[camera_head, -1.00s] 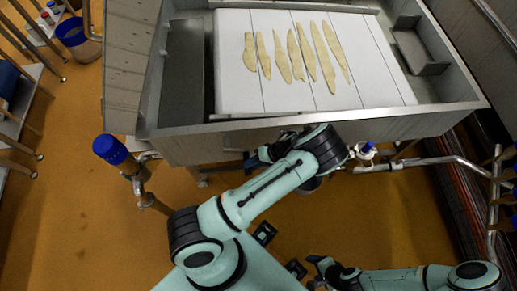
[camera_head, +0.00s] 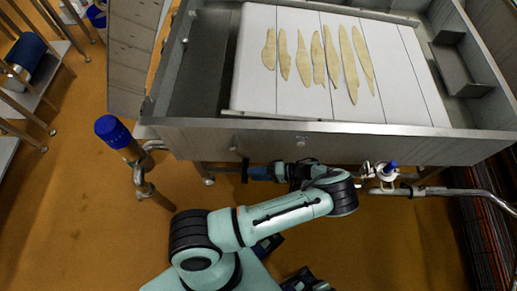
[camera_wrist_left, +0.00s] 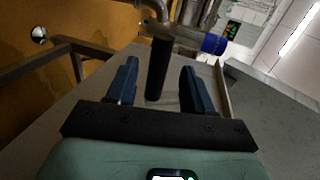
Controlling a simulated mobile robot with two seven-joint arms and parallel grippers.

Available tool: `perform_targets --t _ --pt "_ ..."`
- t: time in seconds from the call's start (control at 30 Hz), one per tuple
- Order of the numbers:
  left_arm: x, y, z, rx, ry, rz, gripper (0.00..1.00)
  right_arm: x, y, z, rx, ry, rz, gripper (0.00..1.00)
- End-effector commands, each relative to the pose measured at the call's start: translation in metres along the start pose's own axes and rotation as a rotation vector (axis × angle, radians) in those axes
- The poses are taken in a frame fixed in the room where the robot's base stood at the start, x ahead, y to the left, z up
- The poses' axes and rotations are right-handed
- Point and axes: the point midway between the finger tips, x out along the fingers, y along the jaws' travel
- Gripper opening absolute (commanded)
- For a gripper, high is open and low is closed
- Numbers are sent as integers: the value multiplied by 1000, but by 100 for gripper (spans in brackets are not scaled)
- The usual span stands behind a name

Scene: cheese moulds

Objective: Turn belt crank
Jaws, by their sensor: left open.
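My left gripper (camera_head: 247,172) is at the front wall of the steel tub, just below its rim; its blue fingers point left. In the left wrist view my left gripper (camera_wrist_left: 156,82) is open, with one blue finger on each side. A black cylindrical handle (camera_wrist_left: 158,68), which looks like the crank's grip, stands between and beyond the fingers. I cannot tell whether either finger touches it. The rest of the crank is not clear in the head view, hidden by my arm and the tub. My right gripper is not in view.
The steel tub (camera_head: 340,128) holds a white belt (camera_head: 255,95) with several pale, long strips on it. A blue-topped pipe post (camera_head: 112,130) stands left of my arm. A blue-topped valve (camera_head: 389,170) and pipes are at the right. Orange floor is free at lower left.

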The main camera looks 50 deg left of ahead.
Motion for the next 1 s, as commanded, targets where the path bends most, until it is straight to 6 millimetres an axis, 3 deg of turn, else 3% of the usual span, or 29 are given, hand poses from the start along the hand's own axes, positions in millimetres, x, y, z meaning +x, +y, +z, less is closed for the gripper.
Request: perform_targets --t 0.2,0.33,0.8,1.0 --pt "-1 0 0 0 0 -2 52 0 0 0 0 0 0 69" --pt "-12 0 -1 0 1 0 52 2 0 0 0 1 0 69" --pt "-111 2 0 -1 3 5 52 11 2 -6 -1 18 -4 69" --pt "-130 1 0 0 1 2 52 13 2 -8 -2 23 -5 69"
